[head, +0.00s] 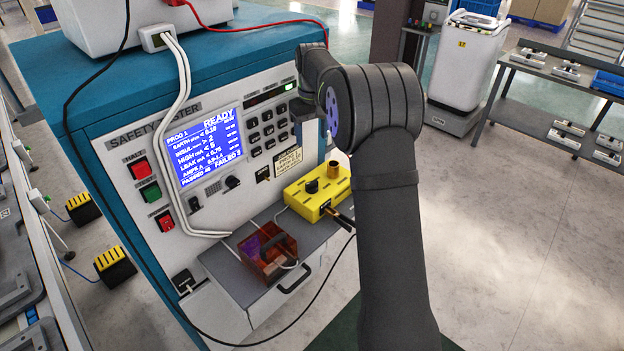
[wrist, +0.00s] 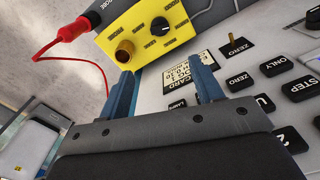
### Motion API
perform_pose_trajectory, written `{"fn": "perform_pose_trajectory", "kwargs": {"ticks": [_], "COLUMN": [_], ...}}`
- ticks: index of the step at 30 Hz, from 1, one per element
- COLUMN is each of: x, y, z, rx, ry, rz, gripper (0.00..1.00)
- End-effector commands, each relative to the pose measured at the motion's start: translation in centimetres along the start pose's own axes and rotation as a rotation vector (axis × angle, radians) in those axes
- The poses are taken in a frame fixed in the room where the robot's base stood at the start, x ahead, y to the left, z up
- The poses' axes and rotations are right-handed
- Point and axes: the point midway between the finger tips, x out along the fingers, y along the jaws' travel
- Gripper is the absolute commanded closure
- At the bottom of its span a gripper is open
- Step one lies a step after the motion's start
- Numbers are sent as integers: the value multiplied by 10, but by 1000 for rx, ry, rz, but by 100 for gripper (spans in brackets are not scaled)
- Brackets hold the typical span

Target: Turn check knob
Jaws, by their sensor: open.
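A yellow box (head: 302,202) sits on the shelf at the right of the safety tester's front. It carries a black round knob (head: 312,186) and a brass post (head: 333,169). In the wrist view the same knob (wrist: 160,28) lies beyond the fingertips near the top, with the brass post (wrist: 124,52) to its left. In the head view my arm largely hides the gripper.
The tester panel (head: 118,127) has a lit screen (head: 205,147), keys and another black knob (head: 232,182). A reddish transparent box (head: 266,254) stands on the shelf left of the yellow box. A red plug (wrist: 72,30) with a lead is at the yellow box's edge.

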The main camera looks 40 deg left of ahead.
Motion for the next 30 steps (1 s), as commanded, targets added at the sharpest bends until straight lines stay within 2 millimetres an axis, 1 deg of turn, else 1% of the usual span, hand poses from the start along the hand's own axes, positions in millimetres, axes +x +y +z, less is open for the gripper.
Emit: {"fn": "perform_pose_trajectory", "kwargs": {"ticks": [5, 15, 21, 25, 30], "x": [26, 101, 141, 158, 169], "y": [0, 0, 0, 0, 0], "z": [1, 1, 1, 1, 1], "rx": [1, 2, 2, 2, 2], "ry": [-5, -4, -4, -2, -1], "rz": [-1, -1, -1, -1, 0], "gripper": [40, 40, 40, 40, 40]}}
